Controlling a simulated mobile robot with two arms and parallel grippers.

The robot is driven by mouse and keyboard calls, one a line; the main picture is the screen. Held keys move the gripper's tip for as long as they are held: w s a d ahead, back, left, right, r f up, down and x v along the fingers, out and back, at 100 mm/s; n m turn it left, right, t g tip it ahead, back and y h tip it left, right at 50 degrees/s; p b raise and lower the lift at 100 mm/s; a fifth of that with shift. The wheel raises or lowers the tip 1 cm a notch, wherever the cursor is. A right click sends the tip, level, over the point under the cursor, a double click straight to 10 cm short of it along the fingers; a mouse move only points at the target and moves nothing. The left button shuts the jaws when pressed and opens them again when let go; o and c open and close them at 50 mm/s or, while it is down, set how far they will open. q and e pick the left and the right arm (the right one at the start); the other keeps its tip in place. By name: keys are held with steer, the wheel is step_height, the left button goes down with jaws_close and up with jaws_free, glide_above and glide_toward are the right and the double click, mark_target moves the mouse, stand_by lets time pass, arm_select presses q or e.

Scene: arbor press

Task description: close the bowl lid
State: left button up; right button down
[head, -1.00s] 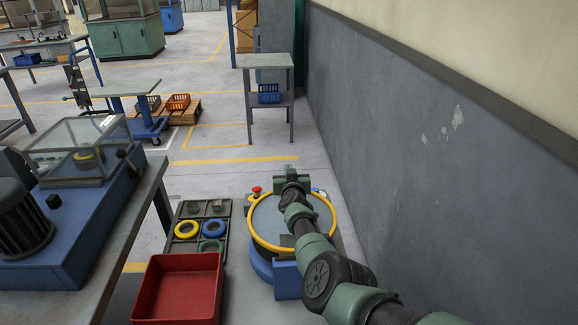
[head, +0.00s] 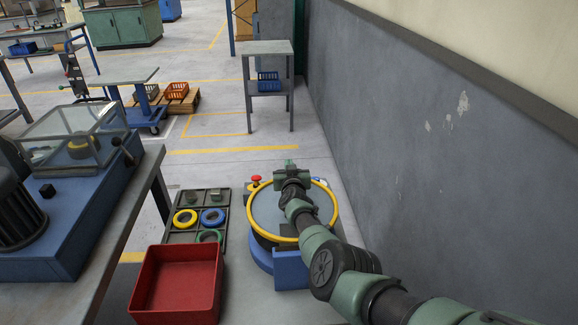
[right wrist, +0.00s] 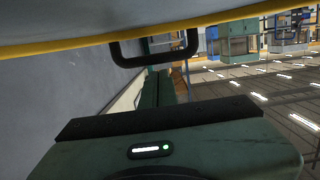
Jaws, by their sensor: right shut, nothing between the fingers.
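The bowl lid (head: 262,212) is a grey round panel with a yellow rim, above a blue base (head: 290,270) at the front centre of the head view. I cannot tell from the head view how far it is tilted. My right gripper (head: 290,165) is shut and empty at the lid's far rim, with my arm crossing over the lid. In the right wrist view the lid's yellow rim (right wrist: 200,22) crosses the top, with a black handle (right wrist: 155,57) sticking out from it. Contact between gripper and lid cannot be made out. My left gripper is not in view.
A red bin (head: 178,285) and a dark tray (head: 180,238) with coloured rings stand left of the base. A red button (head: 256,179) is near the lid's far left. A grey wall (head: 430,170) runs along the right. A bench with a blue machine (head: 90,215) stands left.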

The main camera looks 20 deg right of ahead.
steer(key=shift+s+p, duration=0.25)
steer(key=shift+p, duration=0.2)
steer(key=p+v, duration=0.4)
steer(key=v, duration=0.1)
steer(key=shift+s+a+r, duration=0.15)
steer(key=shift+s, duration=0.05)
steer(key=shift+v, duration=0.9)
steer(key=shift+s, duration=0.1)
